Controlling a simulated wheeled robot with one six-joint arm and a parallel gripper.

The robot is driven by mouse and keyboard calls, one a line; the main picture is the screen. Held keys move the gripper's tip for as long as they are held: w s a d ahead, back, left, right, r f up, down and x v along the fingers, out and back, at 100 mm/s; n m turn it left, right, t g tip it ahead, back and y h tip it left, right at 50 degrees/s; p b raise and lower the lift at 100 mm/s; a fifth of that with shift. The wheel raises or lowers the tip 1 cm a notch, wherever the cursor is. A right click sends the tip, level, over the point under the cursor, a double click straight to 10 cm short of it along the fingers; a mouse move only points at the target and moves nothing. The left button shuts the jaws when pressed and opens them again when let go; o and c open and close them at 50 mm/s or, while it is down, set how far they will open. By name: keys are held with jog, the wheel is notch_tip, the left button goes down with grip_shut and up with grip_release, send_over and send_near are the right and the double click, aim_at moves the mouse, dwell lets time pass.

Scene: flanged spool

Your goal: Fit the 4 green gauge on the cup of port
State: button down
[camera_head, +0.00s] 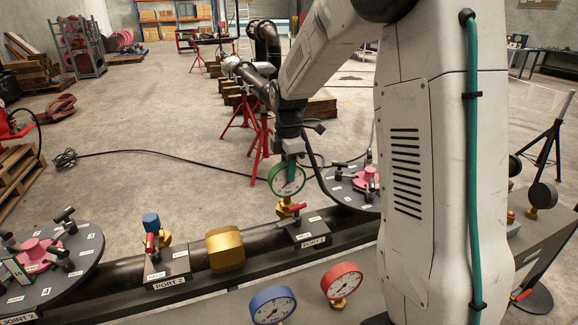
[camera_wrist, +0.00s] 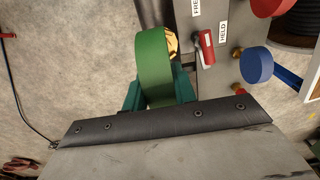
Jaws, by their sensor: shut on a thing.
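The green-rimmed gauge (camera_head: 286,182) has a white dial and stands upright above the port block (camera_head: 311,231) at the spool's right. My gripper (camera_head: 291,165) is shut on this gauge from above. In the wrist view, the gauge's green side (camera_wrist: 152,66) sits between my teal fingers. Below the gauge are brass and a red handle (camera_head: 293,207); the handle also shows in the wrist view (camera_wrist: 207,46), beside FREE and HELD labels. Brass (camera_wrist: 172,43) shows behind the gauge. I cannot tell whether the gauge's stem is in the cup or just above it.
A blue gauge (camera_head: 272,306) and a red gauge (camera_head: 341,282) stand on the near bench. The PORT 2 block (camera_head: 168,266) has a blue cap and red handle. A brass hex fitting (camera_head: 225,249) sits between the ports. Flanges with clamps flank the spool.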

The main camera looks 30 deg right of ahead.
jog(key=c, duration=1)
grip_release()
jog(key=shift+c, duration=0.2)
notch_tip(320, 180, up, 8)
jog(key=shift+f, duration=0.15)
